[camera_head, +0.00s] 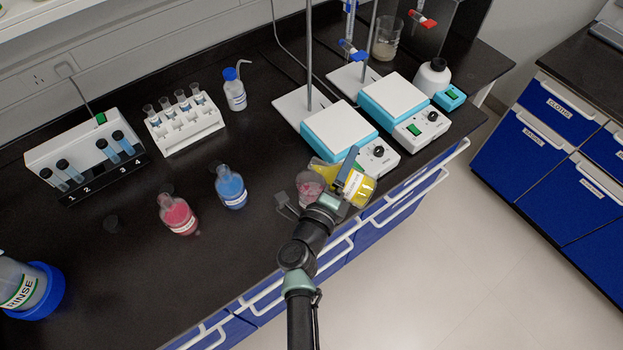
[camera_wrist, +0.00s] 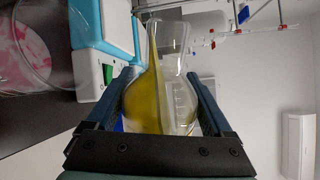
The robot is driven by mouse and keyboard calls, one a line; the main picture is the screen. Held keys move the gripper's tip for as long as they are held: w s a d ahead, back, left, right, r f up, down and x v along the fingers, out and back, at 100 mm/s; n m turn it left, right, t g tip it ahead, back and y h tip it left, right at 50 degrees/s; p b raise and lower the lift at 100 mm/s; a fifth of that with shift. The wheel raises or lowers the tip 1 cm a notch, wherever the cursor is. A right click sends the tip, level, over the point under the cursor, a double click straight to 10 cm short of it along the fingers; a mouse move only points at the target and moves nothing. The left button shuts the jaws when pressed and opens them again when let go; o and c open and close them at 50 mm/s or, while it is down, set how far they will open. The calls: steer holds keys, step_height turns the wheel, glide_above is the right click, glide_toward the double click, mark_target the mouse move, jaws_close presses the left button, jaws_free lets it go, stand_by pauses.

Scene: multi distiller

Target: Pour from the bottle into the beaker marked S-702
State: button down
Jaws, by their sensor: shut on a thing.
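My gripper (camera_head: 349,178) is shut on a clear bottle of yellow liquid (camera_head: 363,190). The bottle is tipped far over, with its neck toward the left. In the wrist view the bottle (camera_wrist: 160,100) sits between both fingers, and the yellow liquid lies along its left side up into the neck. A glass beaker (camera_head: 309,188) with pink-red contents stands on the bench just left of the bottle's neck. It also shows at the left of the wrist view (camera_wrist: 30,50). I cannot read its marking, nor make out a falling stream.
Two hotplate stirrers (camera_head: 338,130) (camera_head: 393,97) with stands are behind the bottle. A red bottle (camera_head: 177,215) and a blue bottle (camera_head: 230,187) stand to the left. The bench's front edge is close to my gripper. Tube racks (camera_head: 183,124) are farther back.

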steer(key=shift+d+n, duration=0.1)
steer(key=shift+n, duration=0.4)
stand_by(0.8)
steer(key=shift+f+n, duration=0.4)
steer(key=shift+f, duration=0.2)
stand_by(1.6)
